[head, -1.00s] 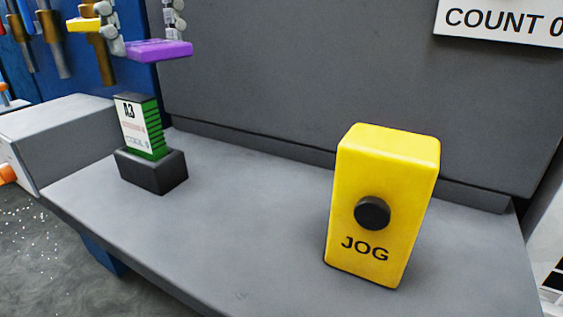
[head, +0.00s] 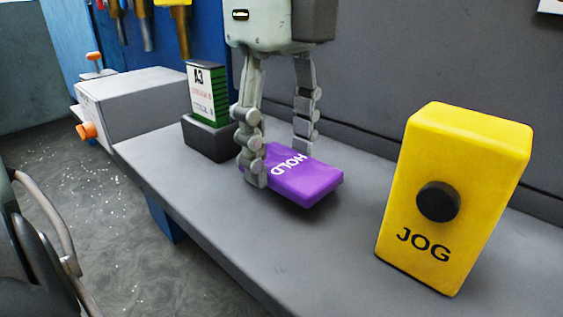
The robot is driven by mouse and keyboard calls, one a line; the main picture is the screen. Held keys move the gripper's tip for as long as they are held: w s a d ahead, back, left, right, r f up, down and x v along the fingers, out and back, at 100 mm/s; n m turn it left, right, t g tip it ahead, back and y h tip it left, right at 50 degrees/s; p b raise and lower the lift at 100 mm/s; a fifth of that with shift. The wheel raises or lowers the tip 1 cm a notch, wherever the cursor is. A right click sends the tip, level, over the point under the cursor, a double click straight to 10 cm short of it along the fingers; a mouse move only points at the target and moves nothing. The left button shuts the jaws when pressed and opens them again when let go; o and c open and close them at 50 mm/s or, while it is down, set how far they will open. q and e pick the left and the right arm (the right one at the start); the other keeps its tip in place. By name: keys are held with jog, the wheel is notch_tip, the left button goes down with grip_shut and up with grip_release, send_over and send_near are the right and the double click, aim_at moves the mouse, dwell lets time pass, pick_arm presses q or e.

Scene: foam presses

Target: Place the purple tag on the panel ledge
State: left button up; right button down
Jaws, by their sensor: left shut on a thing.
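The purple tag (head: 308,183), a flat block with white HOLD lettering, is at the middle of the head view. My left gripper (head: 278,165) points down from above and is shut on it, one finger on each side. The tag lies roughly flat, low over the grey panel ledge (head: 245,235) with a shadow around it. I cannot tell whether it touches the ledge. The fingers hide part of its left end.
A yellow JOG box (head: 455,190) with a black button stands on the ledge to the right. A green A3 card block (head: 207,95) stands in a black holder (head: 205,138) to the left. The front of the ledge is bare. A grey panel wall (head: 420,60) rises behind.

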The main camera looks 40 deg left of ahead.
pick_arm(q)
notch_tip(320, 180, down, 2)
jog(key=shift+f, duration=0.15)
pick_arm(e)
jog(key=shift+r, duration=0.2)
pick_arm(q)
jog(key=shift+f, duration=0.1)
jog(key=o, duration=1.1)
pick_arm(e)
jog(key=shift+s+r, duration=0.1)
jog(key=shift+r, duration=0.45)
